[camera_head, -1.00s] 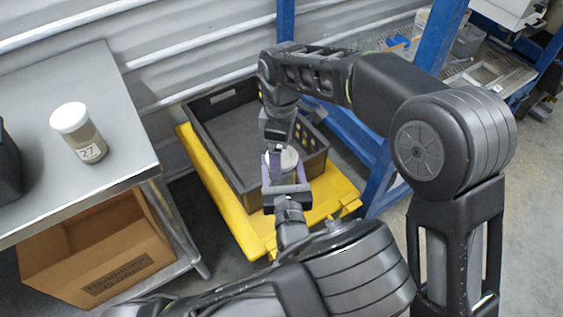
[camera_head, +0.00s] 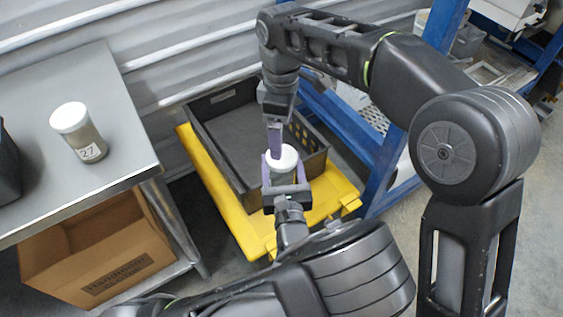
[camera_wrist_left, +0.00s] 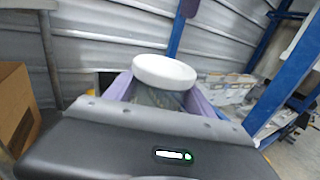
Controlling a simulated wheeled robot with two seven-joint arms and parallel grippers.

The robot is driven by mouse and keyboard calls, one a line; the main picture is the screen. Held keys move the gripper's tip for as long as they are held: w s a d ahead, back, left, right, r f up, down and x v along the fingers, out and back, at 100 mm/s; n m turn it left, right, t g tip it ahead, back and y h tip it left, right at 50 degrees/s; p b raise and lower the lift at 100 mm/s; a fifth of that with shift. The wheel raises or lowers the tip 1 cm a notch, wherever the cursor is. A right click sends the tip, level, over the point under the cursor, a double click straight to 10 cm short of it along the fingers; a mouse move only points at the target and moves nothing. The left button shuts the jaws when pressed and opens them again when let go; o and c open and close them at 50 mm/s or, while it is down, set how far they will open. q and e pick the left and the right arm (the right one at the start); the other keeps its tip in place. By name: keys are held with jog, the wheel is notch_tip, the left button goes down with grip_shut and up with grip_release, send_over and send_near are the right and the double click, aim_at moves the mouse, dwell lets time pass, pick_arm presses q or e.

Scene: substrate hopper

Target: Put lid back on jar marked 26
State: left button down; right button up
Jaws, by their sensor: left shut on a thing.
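A jar (camera_head: 282,176) stands between the purple fingers of my left gripper (camera_head: 286,187), which is shut on it. The jar also shows in the left wrist view (camera_wrist_left: 158,97). A white lid (camera_head: 284,157) covers the jar's top; in the left wrist view the lid (camera_wrist_left: 165,72) sits over the jar mouth. No number is visible on this jar. My right gripper (camera_head: 275,150) points down just above and beside the lid. Its fingers show edge-on, so their opening is unclear.
A jar marked 27 (camera_head: 79,133) with a white lid stands on the metal table (camera_head: 105,95) at left. A cardboard box (camera_head: 105,265) sits below. A dark crate (camera_head: 220,100) on a yellow base (camera_head: 250,228) lies behind the grippers. A blue post (camera_head: 435,40) rises at right.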

jog(key=shift+f, duration=0.15)
jog(key=shift+f, duration=3.9)
jog(key=shift+c, duration=0.6)
jog(key=c, duration=1.3)
jog(key=o, duration=1.5)
jog(key=shift+r, duration=0.15)
jog(key=shift+r, duration=2.15)
